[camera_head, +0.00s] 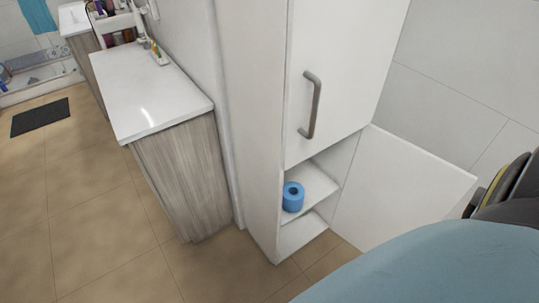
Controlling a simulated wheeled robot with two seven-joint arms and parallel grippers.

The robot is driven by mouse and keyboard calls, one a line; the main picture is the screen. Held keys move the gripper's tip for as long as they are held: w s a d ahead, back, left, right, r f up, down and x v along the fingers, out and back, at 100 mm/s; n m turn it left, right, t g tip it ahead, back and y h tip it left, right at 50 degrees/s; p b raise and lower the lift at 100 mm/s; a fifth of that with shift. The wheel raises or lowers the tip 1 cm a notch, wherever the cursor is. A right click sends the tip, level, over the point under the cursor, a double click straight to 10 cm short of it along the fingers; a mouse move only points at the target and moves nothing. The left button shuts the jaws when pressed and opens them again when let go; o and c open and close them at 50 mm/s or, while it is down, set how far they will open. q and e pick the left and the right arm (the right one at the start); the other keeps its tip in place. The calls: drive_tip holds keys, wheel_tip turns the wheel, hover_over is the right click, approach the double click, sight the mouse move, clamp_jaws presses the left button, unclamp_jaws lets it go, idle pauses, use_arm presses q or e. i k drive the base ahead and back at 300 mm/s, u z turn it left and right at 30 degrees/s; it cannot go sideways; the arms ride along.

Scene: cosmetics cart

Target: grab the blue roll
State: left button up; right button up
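The blue roll (293,197) stands on the upper open shelf (316,184) in the lower part of a tall white cabinet. Its round end with the core hole faces up. The roll's front and top are uncovered. Neither of my grippers shows in the head view, so nothing is seen touching the roll.
A closed upper door with a grey handle (311,105) is above the shelf. A lower door (402,190) stands open to the right. A white-topped counter (148,88) is at left. Tiled floor (95,215) is clear. A large blue surface (440,270) fills the lower right.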

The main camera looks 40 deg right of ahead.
sight(294, 193)
drive_tip(key=z, duration=0.65)
drive_tip(key=i, duration=1)
drive_tip(key=z, duration=0.85)
